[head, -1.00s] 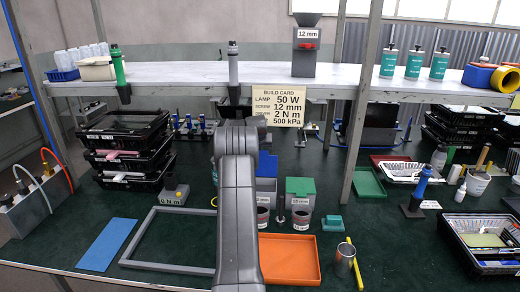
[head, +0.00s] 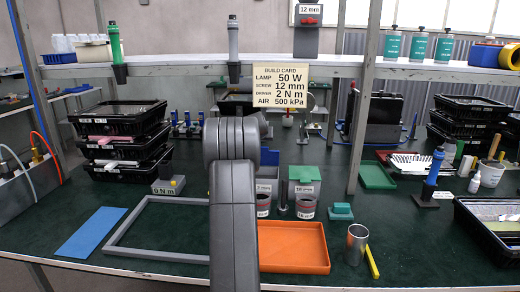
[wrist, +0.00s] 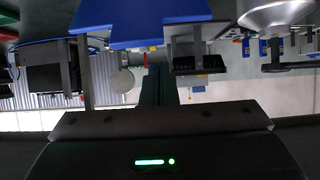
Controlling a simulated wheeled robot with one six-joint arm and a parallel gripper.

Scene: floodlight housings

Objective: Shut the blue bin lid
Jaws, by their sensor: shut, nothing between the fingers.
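The blue bin's lid (head: 270,157) stands raised at the back middle of the bench in the head view, just right of my arm. My arm hides part of the lid and most of the bin below it. A broad blue panel, which looks like this lid, fills the top middle of the wrist view (wrist: 140,24). My gripper (wrist: 158,72) is shut and empty, pointing toward the area just below that panel; I cannot tell whether they touch. In the head view my gripper is hidden behind my arm.
A bin with a green lid (head: 304,173) stands just right of the blue one. Reddish pots (head: 305,206) and an orange tray (head: 292,247) lie in front. A grey frame (head: 150,252) lies left. The shelf (head: 190,69) and its post (head: 361,140) stand close by.

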